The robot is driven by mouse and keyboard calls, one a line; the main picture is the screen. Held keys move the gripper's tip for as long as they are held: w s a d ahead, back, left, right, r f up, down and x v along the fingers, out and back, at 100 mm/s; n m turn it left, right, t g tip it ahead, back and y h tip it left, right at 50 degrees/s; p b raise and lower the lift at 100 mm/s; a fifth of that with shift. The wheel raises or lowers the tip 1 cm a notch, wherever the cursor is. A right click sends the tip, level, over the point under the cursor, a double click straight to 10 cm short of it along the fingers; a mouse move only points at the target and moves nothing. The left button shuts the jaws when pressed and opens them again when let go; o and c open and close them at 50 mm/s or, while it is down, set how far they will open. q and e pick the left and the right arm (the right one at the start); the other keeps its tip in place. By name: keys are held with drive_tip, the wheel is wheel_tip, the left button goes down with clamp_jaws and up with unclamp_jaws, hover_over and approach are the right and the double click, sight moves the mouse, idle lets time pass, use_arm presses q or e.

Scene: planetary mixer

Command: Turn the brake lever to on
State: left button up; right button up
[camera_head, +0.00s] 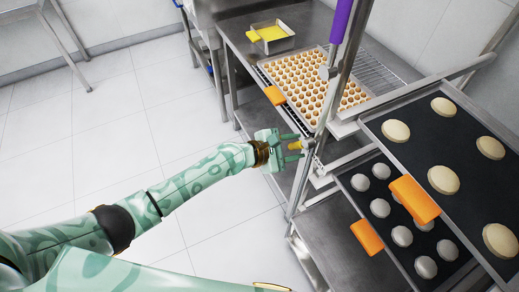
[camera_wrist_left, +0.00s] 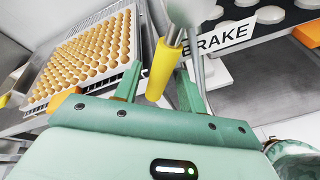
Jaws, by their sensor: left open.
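The brake lever's yellow handle (camera_wrist_left: 163,70) slants down between the two fingers of my left gripper (camera_wrist_left: 158,88) in the left wrist view. A white label reading BRAKE (camera_wrist_left: 218,40) is beside it on the right. In the head view the handle (camera_head: 295,146) is a small yellow piece at my left gripper (camera_head: 292,147), next to the steel rack post. My left gripper is open, its green fingers on either side of the handle. I cannot tell whether a finger touches it. My right gripper is not in view.
A tray of small round pieces (camera_head: 301,84) stands behind the post. Dark trays with pale discs (camera_head: 445,180) and orange grips (camera_head: 415,199) stick out at the right. A purple handle (camera_head: 340,20) tops the post. The tiled floor (camera_head: 110,130) at the left is clear.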

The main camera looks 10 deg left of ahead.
use_arm(q)
drive_tip(key=p+v, duration=0.2)
drive_tip(key=v, duration=1.3)
drive_tip(key=shift+s+a, duration=0.15)
